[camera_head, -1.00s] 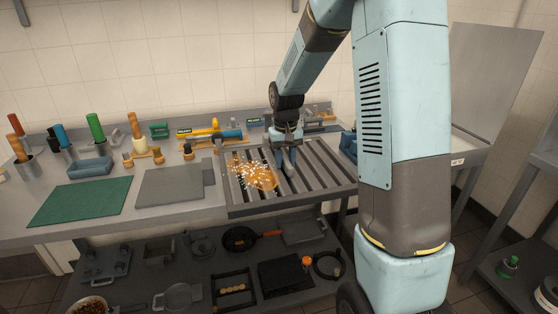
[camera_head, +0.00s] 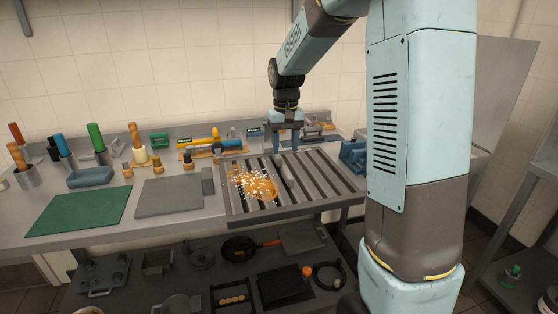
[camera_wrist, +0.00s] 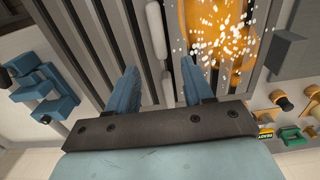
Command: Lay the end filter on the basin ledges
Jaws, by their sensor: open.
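Slatted metal filter panels (camera_head: 313,172) lie across the rectangular basin (camera_head: 262,212) in the counter and look flat. I cannot tell which panel is the end filter, and the ledges under the slats are hidden. An orange patch with white specks (camera_head: 255,185) covers the left slats. My gripper (camera_head: 284,152) is open and empty, pointing down above the back middle of the slats. In the wrist view its blue fingers (camera_wrist: 158,82) are apart on either side of a pale bar, holding nothing.
A grey board (camera_head: 168,198) and green mat (camera_head: 80,210) lie left of the basin. Tools line the counter's back edge. A blue fixture (camera_head: 353,156) stands at the right. A shelf below holds pans and trays. My column stands in front at right.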

